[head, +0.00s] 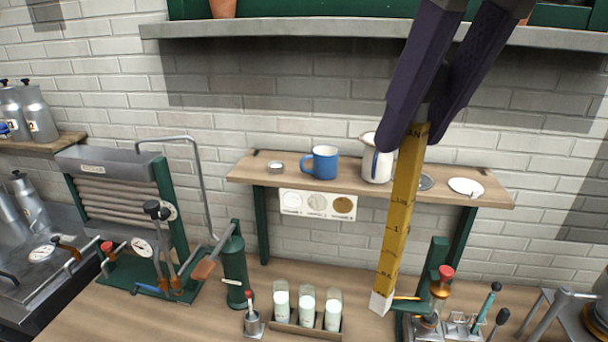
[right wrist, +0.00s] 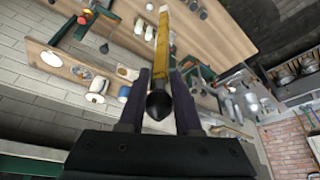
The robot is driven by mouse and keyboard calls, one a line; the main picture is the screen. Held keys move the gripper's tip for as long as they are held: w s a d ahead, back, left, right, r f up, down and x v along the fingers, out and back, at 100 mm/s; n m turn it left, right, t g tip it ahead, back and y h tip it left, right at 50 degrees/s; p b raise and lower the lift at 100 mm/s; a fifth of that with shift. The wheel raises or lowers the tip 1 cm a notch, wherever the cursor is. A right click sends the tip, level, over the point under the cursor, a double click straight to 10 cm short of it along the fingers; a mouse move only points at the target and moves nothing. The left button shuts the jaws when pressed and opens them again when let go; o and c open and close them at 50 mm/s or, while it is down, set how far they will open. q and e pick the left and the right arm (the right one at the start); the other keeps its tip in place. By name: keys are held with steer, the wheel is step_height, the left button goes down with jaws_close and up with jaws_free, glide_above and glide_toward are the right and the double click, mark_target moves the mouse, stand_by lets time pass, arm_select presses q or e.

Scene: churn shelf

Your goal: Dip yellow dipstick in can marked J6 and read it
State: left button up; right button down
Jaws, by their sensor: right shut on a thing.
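My right gripper (head: 427,110) is shut on the yellow dipstick (head: 401,205) near its top end. The dipstick hangs nearly upright, its pale lower tip (head: 380,303) in front of the wooden bench, with dark graduation marks on its face. In the right wrist view the dipstick (right wrist: 162,50) stretches away from between the fingers (right wrist: 160,90), with a dark round knob at the near end. Metal cans (head: 38,115) stand at the far left; their markings are too small to read surely, and I cannot make out J6. My left gripper is not in view.
A small wooden shelf (head: 240,178) holds a blue mug (head: 325,163), a white jug (head: 374,165) and a white dish (head: 466,187). Below stand several milk-filled glasses (head: 306,306), a green cylinder (head: 234,268) and a red-knobbed device (head: 442,280). A grey upper shelf (head: 300,27) crosses above.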

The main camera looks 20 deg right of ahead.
steer(key=shift+f, duration=0.1)
stand_by(0.4)
steer(key=w+d+f+m+h+b, duration=0.1)
steer(key=w+f+m+b, duration=0.15)
steer(key=f+b, duration=0.55)
steer(key=w+f+m+b, duration=0.1)
steer(key=w+f+b, duration=0.25)
steer(key=f, duration=0.85)
steer(key=d+f+m+b, duration=0.1)
steer(key=d+f+b, duration=0.2)
steer(key=f+b, duration=0.8)
steer(key=d+f+m+h+b, duration=0.1)
steer(key=d+f+b, duration=0.2)
steer(key=f+b, duration=0.7)
step_height(320, 180, down, 19)
steer(key=shift+w+d+b, duration=0.25)
steer(key=shift+w+b, duration=0.1)
steer(key=shift+b, duration=0.05)
steer(key=shift+m, duration=0.25)
steer(key=shift+f+b, duration=0.3)
steer(key=shift+f, duration=0.2)
